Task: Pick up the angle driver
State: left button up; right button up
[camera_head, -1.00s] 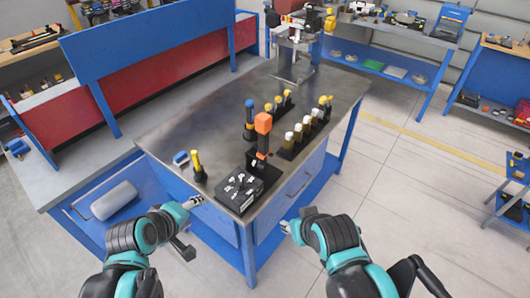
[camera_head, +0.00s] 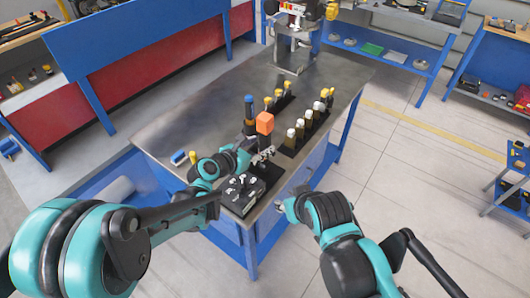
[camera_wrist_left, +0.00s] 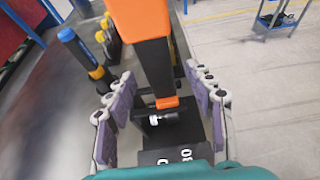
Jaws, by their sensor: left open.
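The tool that I take to be the angle driver, with an orange block end (camera_head: 264,123) and a black body (camera_wrist_left: 155,62), stands upright in a dark stand near the table's front. My left gripper (camera_head: 264,154) reaches it from the left. In the left wrist view, the left gripper (camera_wrist_left: 163,105) is open, with its grey-purple finger pads on either side of the tool's line and visible gaps to it. I see no contact. The tool's lower part is partly hidden by the gripper in the head view. My right gripper (camera_head: 285,206) is near the table's front edge; its fingers are too small to read.
A black case with small white-marked parts (camera_head: 242,192) lies below the left gripper. A blue-topped tool (camera_head: 249,108) stands just behind, also in the left wrist view (camera_wrist_left: 78,50). Several yellow- and cream-topped bottles (camera_head: 300,128) stand right. The table's left middle (camera_head: 190,115) is clear.

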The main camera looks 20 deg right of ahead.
aim_at(262, 144)
pick_arm(q)
jog(key=x, duration=0.3)
jog(key=shift+w+d+f+b, duration=0.2)
jog(key=shift+d+f+b, duration=0.05)
jog(key=shift+f+b, duration=0.1)
jog(key=shift+r, duration=0.1)
grip_shut()
jog(key=shift+a, duration=0.1)
